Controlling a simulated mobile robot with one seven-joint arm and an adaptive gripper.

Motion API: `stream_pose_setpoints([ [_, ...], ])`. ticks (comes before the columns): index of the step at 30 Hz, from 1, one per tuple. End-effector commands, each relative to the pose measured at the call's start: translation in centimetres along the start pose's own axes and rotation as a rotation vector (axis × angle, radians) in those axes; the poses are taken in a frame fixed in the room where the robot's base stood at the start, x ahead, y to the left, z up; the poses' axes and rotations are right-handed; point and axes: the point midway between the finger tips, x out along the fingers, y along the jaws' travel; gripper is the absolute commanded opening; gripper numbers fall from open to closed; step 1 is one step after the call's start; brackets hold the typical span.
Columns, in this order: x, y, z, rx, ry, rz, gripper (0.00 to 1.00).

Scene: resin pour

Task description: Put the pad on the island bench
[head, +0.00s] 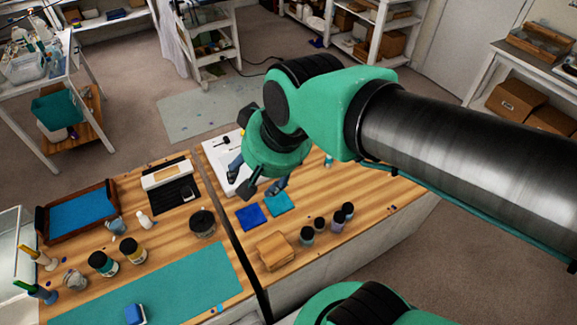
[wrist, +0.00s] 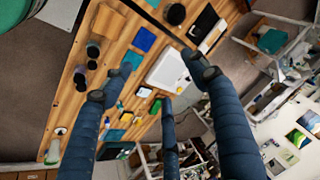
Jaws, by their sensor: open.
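My gripper (head: 262,186) is open and empty, with its fingers spread above the wooden bench (head: 330,195); it also shows in the wrist view (wrist: 152,84). A flat dark blue square (head: 251,216) and a flat teal square (head: 279,203) lie side by side on the bench, just below the gripper in the head view. In the wrist view the blue square (wrist: 144,38) and teal square (wrist: 134,60) lie beyond the fingers. A blue block (head: 135,314) sits on a teal mat (head: 180,290). I cannot tell which of these is the pad.
Several dark-lidded jars (head: 320,224) and a wooden block (head: 274,250) stand near the squares. A white tray (wrist: 168,70) lies under the gripper. The left bench holds a blue-lined frame (head: 80,213), bottles and a dark pot (head: 203,223). A dark gap separates the benches.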

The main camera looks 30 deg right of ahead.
Motion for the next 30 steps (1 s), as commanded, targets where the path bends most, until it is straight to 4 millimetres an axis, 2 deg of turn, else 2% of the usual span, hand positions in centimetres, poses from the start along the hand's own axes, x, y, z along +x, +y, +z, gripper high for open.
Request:
stream_pose_setpoints([
  [1,-1.1,1.5,0.3,-0.042,0.025,0.023,0.59],
  [3,-2.3,3.1,0.7,-0.103,0.044,0.053,0.59],
  [9,-4.1,5.6,1.7,-0.205,0.07,0.109,0.59],
  [30,-3.8,6.1,2.0,-0.221,0.072,0.118,0.59],
])
